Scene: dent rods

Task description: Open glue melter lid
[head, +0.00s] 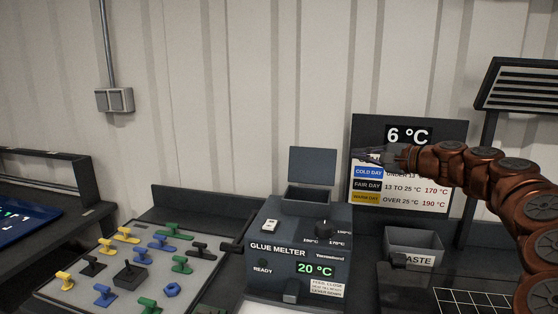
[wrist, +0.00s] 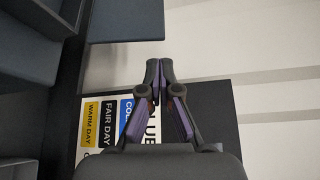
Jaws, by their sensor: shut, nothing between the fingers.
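The dark blue-grey glue melter (head: 300,250) stands on the bench in the head view, its display reading 20 °C. Its lid (head: 312,166) stands upright at the back, and the dark top opening (head: 308,195) shows in front of it. My gripper (head: 358,153) is to the right of the lid, in front of the temperature sign, with its fingertips pointing left. In the wrist view, my gripper (wrist: 159,66) is shut and empty. A flat blue-grey panel, which looks like the lid (wrist: 125,20), lies just beyond the fingertips, apart from them.
The temperature sign (head: 409,133) stands behind my gripper and reads 6 °C. A waste bin (head: 414,242) is right of the melter. A board (head: 60,292) with several coloured parts is to the left. A lamp-like hood (head: 520,86) stands at the upper right.

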